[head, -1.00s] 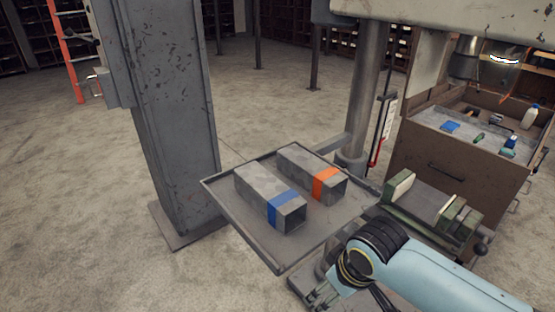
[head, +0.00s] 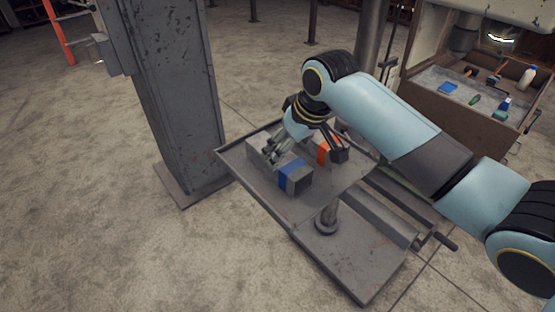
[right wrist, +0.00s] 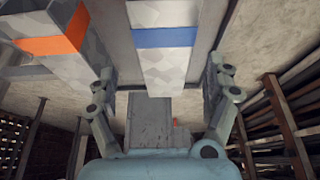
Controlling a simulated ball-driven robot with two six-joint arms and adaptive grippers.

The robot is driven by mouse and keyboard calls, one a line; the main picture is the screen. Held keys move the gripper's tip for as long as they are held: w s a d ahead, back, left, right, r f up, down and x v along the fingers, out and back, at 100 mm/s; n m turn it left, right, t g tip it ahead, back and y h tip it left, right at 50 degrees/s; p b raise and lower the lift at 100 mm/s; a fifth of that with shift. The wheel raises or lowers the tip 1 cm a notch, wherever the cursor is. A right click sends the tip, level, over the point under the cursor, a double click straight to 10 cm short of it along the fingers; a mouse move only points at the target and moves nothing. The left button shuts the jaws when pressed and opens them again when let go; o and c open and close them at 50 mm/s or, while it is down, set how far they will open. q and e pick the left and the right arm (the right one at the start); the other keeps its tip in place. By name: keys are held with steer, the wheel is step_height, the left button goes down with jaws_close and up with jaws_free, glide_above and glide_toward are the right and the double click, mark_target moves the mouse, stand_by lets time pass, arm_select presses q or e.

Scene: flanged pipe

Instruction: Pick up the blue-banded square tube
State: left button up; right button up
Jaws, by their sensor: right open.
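The blue-banded square tube (head: 291,176) lies on the grey tray, its banded end toward the front and its rear partly hidden by my right gripper (head: 304,154). My right gripper is open and reaches down over the tray from the right. In the right wrist view, the blue-banded tube (right wrist: 165,62) lies between the two spread fingers (right wrist: 161,84), with a gap visible on each side. My left gripper is not in view.
An orange-banded square tube (head: 323,152) lies beside it on the tray (head: 327,190), partly behind my right gripper; it also shows in the right wrist view (right wrist: 55,45). A grey column (head: 170,90) stands left of the tray. A tool drawer (head: 455,110) stands at the right.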

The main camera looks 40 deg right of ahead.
steer(key=shift+x, duration=0.9)
steer(key=x, duration=0.2)
steer(key=p+x, duration=0.1)
steer(key=x, duration=0.1)
steer(key=shift+w+a+r, duration=0.15)
steer(key=shift+w+a, duration=0.15)
steer(key=shift+w+f, duration=0.2)
steer(key=shift+f, duration=0.4)
steer(key=shift+c, duration=0.4)
steer(key=shift+r, duration=0.1)
steer(key=c, duration=1.6)
